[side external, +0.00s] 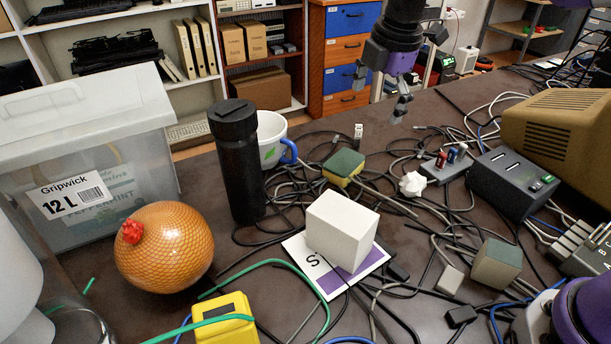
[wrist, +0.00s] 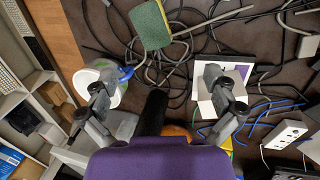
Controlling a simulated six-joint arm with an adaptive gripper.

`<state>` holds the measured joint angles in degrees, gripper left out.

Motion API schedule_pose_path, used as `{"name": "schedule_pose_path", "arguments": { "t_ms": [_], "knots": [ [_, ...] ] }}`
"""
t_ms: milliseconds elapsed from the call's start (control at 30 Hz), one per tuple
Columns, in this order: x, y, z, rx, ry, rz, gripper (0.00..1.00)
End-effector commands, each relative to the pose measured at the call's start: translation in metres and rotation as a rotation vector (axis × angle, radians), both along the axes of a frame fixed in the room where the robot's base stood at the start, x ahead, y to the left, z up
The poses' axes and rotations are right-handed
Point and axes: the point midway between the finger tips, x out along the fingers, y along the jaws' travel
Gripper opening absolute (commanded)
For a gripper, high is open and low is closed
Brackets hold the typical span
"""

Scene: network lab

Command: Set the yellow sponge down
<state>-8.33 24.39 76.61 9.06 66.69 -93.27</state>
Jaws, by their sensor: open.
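The yellow sponge (side external: 340,171) has a green top and sits among black cables on the table, right of the white mug. In the wrist view the sponge (wrist: 151,25) shows at the top, with its green face towards the camera. My gripper (side external: 401,108) is raised above the table at the back, right of the sponge and apart from it. In the wrist view my gripper (wrist: 162,92) has its two fingers wide apart, with nothing held between them.
A white block (side external: 341,230) stands on a white and purple card (side external: 301,263). A black bottle (side external: 236,160), a mug (side external: 271,136), an orange ball (side external: 164,247) and a clear bin (side external: 90,150) stand left. Tangled cables cover the middle. A grey-green block (side external: 497,264) and dark boxes lie right.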

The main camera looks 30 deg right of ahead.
Motion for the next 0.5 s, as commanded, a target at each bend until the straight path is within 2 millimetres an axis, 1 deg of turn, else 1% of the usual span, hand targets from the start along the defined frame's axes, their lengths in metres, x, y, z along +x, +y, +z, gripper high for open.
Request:
{"name": "schedule_pose_path", "arguments": {
  "t_ms": [33, 67, 100, 167, 200, 267, 300, 400, 500],
  "knots": [
    [-0.018, -0.007, 0.016, 0.032, -0.033, -0.124, 1.00],
    [-0.029, -0.011, 0.023, 0.057, -0.053, -0.216, 1.00],
    [-0.046, -0.016, 0.031, 0.095, -0.078, -0.341, 1.00],
    [-0.072, -0.023, 0.039, 0.157, -0.114, -0.530, 1.00],
    [-0.089, -0.027, 0.042, 0.202, -0.138, -0.654, 1.00],
    [-0.115, -0.032, 0.043, 0.271, -0.168, -0.833, 1.00],
    [-0.131, -0.034, 0.041, 0.319, -0.186, -0.946, 1.00],
    [-0.164, -0.037, 0.031, 0.428, -0.216, -1.191, 1.00],
    [-0.187, -0.039, 0.020, 0.514, -0.233, -1.367, 1.00]
  ]
}}
